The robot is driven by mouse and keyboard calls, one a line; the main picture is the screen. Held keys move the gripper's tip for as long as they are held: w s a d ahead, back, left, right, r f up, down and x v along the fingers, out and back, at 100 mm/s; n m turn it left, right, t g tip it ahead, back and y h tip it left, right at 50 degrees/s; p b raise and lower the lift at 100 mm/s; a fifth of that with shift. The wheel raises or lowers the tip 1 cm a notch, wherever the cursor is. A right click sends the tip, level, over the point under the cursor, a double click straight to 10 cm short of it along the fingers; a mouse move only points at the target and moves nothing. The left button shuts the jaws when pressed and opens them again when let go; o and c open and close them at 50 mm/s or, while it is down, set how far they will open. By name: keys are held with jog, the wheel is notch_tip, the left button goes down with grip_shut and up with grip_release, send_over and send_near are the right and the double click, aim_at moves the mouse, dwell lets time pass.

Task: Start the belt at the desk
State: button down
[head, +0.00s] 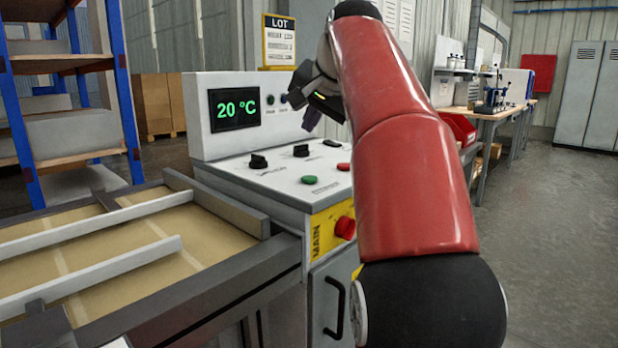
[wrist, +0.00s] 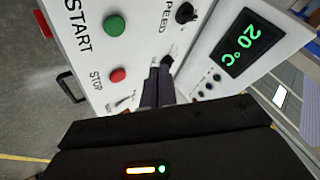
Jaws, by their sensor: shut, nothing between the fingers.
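The white control desk (head: 225,170) stands beside the belt (head: 130,250). On its sloped top are a green button (head: 310,180) and a red button (head: 344,167). In the wrist view the green button (wrist: 115,25) is beside the word START, and the red button (wrist: 118,75) is beside STOP. My gripper (head: 311,120) hangs above the desk's rear part, near the display. In the wrist view my gripper (wrist: 160,70) is shut and empty, its tips apart from both buttons. A black knob (wrist: 186,12) is marked SPEED.
A display (head: 234,109) reads 20 °C. A blue-framed shelf (head: 125,80) is at left. A workbench (head: 490,114) stands behind; the floor at right is open.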

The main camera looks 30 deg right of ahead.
aim_at(311, 179)
notch_tip(311, 179, down, 8)
jog(key=b, duration=0.6)
jog(key=shift+r, duration=0.25)
jog(key=shift+f, duration=0.1)
dwell(1.4)
jog(key=shift+f, duration=0.3)
jog(key=shift+f+b, duration=0.45)
jog(key=shift+b, duration=0.1)
dwell(0.5)
dwell(0.3)
jog(key=shift+r+p, duration=0.85)
jog(key=shift+p, duration=0.15)
notch_tip(311, 179, up, 5)
jog(key=p, duration=0.5)
jog(key=shift+r, duration=0.1)
